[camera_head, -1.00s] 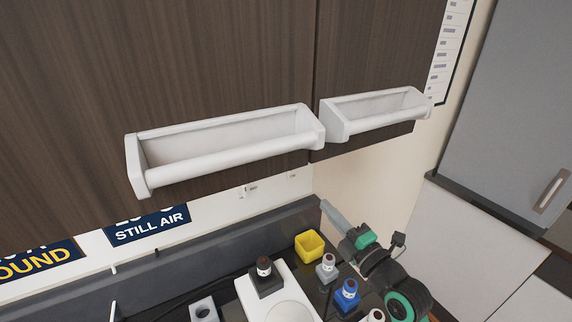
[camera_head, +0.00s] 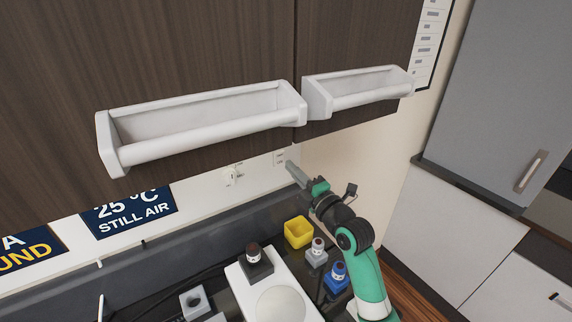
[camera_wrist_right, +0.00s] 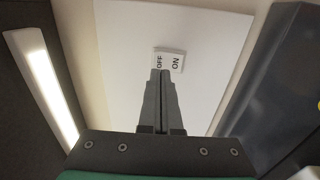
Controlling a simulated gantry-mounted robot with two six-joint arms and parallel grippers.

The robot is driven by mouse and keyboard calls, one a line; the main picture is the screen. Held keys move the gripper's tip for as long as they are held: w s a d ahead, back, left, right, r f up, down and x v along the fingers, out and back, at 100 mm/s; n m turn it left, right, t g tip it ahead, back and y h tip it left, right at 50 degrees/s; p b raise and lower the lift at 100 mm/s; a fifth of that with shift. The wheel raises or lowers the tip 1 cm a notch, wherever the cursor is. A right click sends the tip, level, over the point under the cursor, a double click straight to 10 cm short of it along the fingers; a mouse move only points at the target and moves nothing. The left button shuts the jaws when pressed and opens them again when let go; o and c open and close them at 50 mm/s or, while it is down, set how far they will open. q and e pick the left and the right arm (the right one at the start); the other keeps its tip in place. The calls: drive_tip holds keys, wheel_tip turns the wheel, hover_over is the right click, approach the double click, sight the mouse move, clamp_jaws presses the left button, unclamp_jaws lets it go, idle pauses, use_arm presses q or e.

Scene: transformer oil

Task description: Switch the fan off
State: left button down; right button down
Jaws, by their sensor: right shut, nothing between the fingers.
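A small white rocker switch (camera_wrist_right: 174,60), marked OFF on the left and ON on the right, sits on a white wall plate in the right wrist view. In the head view a switch plate (camera_head: 280,157) is on the wall under the cabinets. My right gripper (camera_wrist_right: 161,72) is shut and empty. Its fingertips are in front of the switch, overlapping the lower edge of the OFF half; I cannot tell whether they touch it. In the head view my right gripper (camera_head: 291,165) points up at the wall beside that plate. The fan and my left gripper are not in view.
On the dark counter stand a yellow cup (camera_head: 298,233), several small bottles and a white device (camera_head: 247,287). A wall fitting (camera_head: 231,177) is left of the switch plate.

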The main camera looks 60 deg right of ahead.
sight(280, 156)
drive_tip(key=x, duration=0.3)
drive_tip(key=shift+w+d, duration=0.2)
drive_tip(key=shift+w, duration=0.05)
